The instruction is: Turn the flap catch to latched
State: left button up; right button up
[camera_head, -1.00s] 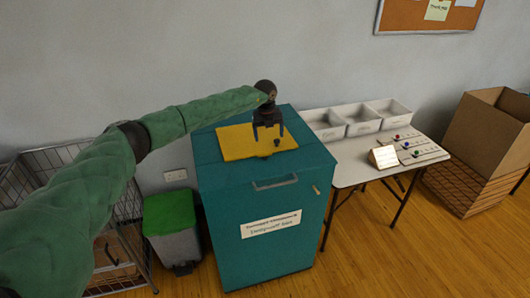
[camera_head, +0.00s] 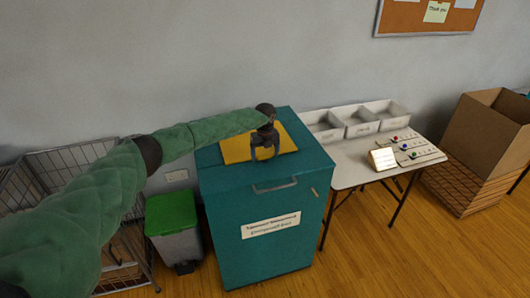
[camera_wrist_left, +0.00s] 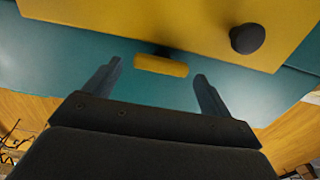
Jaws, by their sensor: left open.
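The teal donation bin (camera_head: 225,200) has a yellow flap (camera_head: 236,150) lying flat on its top. In the left wrist view, the small yellow bar of the flap catch (camera_wrist_left: 160,66) lies crosswise at the near edge of the flap (camera_wrist_left: 130,22). A round dark knob (camera_wrist_left: 247,38) sits on the flap to its right. My left gripper (camera_head: 264,156) is open over the flap's front edge. In the wrist view its two fingers (camera_wrist_left: 157,74) stand apart on either side of the catch, not visibly touching it. The gripper hides the catch in the head view. My right gripper is out of view.
A grey handle (camera_head: 274,186) is on the bin's front top edge. Right of the bin, a white table (camera_head: 350,176) holds several trays and a small sign (camera_head: 382,158). A green-lidded bin (camera_head: 171,212) and wire cage (camera_head: 75,158) stand left. A large cardboard box (camera_head: 486,135) stands far right.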

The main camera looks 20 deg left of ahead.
pick_arm(q)
jog(key=shift+f, duration=0.35)
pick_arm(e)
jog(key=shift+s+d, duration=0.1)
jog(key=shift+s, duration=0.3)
